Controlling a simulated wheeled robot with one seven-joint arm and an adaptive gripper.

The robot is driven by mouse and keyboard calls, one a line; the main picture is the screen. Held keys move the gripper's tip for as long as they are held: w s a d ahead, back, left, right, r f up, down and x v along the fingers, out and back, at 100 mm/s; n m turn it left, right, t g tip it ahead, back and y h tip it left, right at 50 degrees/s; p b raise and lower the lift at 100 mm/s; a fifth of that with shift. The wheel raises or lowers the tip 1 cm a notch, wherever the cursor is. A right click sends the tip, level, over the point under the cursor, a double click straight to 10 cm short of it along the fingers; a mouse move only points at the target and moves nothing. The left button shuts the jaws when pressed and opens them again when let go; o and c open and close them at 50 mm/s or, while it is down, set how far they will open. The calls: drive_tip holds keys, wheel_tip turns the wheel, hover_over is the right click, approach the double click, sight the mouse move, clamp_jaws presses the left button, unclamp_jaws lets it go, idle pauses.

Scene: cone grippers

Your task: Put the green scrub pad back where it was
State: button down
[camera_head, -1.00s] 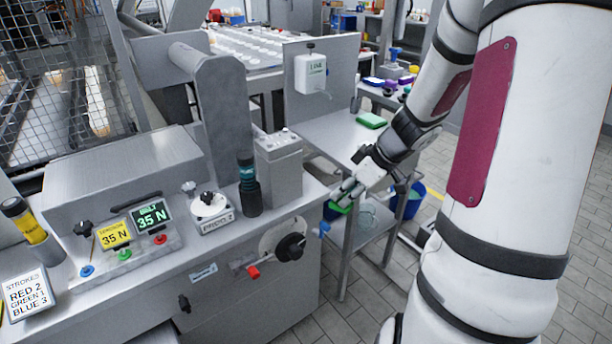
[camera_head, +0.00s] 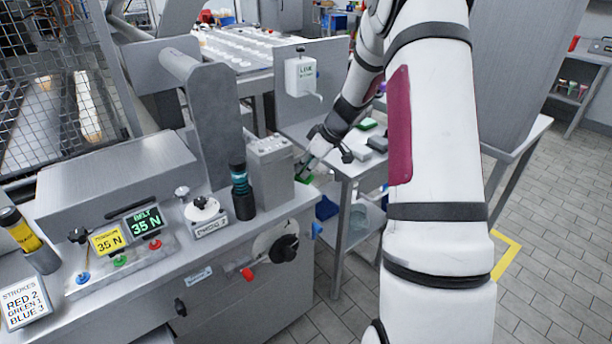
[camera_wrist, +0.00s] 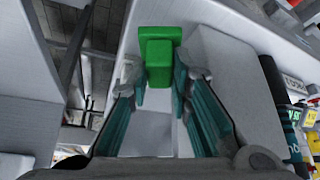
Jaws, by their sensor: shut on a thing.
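My gripper (camera_wrist: 160,82) is shut on a bright green block, which I take as the green scrub pad (camera_wrist: 158,50). In the wrist view the pad has a wide far part and a narrower near part between the fingertips. In the head view my gripper (camera_head: 304,168) is beside the right end of the steel machine, near the left edge of the side table (camera_head: 318,133). A bit of the held green (camera_head: 306,178) shows there, mostly hidden. Another flat green block (camera_head: 367,124) lies on the side table.
Grey blocks (camera_head: 376,144) lie on the side table near my wrist. A white LINK dispenser (camera_head: 300,73) hangs on the upright panel behind. A grey box (camera_head: 270,172) and a dark bottle (camera_head: 242,192) stand on the machine's right end. A blue bin (camera_head: 327,207) is below.

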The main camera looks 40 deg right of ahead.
drive_tip(key=shift+w+f, duration=0.2)
drive_tip(key=shift+f, duration=1.6)
drive_tip(key=shift+f, duration=0.15)
drive_tip(key=c, duration=1.5)
unclamp_jaws()
drive_tip(key=shift+o, duration=0.2)
